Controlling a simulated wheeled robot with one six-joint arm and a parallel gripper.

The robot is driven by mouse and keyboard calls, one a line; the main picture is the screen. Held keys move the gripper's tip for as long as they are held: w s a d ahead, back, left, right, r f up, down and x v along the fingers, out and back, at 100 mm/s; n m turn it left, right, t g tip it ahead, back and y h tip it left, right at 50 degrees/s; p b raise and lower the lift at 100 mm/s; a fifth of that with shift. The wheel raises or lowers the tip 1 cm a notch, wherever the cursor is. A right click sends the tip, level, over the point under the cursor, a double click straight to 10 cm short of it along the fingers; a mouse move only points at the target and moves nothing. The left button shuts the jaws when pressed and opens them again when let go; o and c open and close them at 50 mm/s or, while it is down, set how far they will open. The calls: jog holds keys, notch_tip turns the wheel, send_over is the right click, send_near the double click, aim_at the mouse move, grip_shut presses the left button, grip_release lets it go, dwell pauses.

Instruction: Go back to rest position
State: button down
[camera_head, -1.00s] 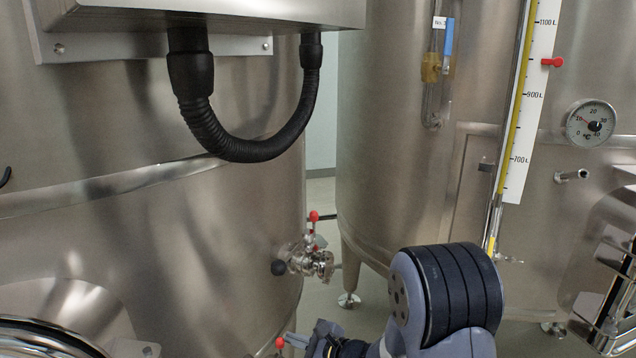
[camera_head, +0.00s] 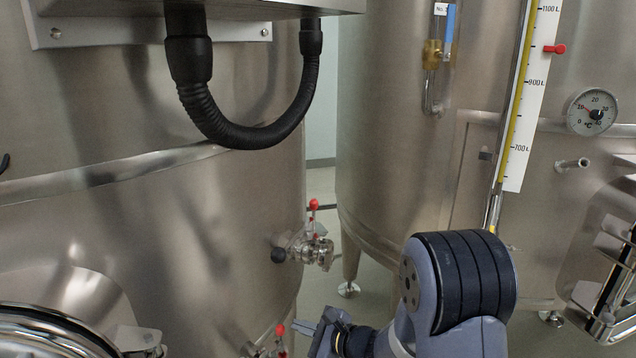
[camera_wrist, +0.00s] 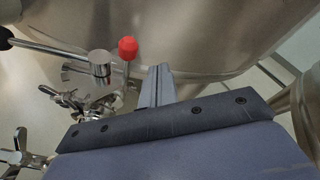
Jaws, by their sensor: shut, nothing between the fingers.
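My gripper (camera_head: 302,326) is low in the head view, left of my grey and black arm joint. It is shut and empty. In the wrist view its fingers (camera_wrist: 159,70) lie together and point toward the steel wall of a vat. A red-tipped valve handle (camera_wrist: 128,48) stands close to the left of the fingers in that view. In the head view a red knob (camera_head: 280,329) of the lower valve is just left of the fingertips. I cannot tell whether they touch.
The left vat (camera_head: 150,235) has an upper side valve (camera_head: 315,250) above my gripper. A black hose (camera_head: 245,135) hangs from a box above. The right vat (camera_head: 400,130) carries a level scale (camera_head: 527,110) and a dial thermometer (camera_head: 592,112). A floor gap (camera_head: 325,275) lies between the vats.

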jog(key=shift+w+d+f+p, duration=0.1)
jog(key=shift+w+f+p, duration=0.2)
jog(key=shift+f, duration=0.35)
jog(key=shift+w+d+f+p, duration=0.1)
jog(key=shift+w+f+p, duration=0.25)
jog(key=shift+f, duration=0.35)
jog(key=shift+w+d+f+p, duration=0.1)
jog(key=shift+w+f+p, duration=0.2)
jog(key=shift+f, duration=0.35)
jog(key=shift+r, duration=0.1)
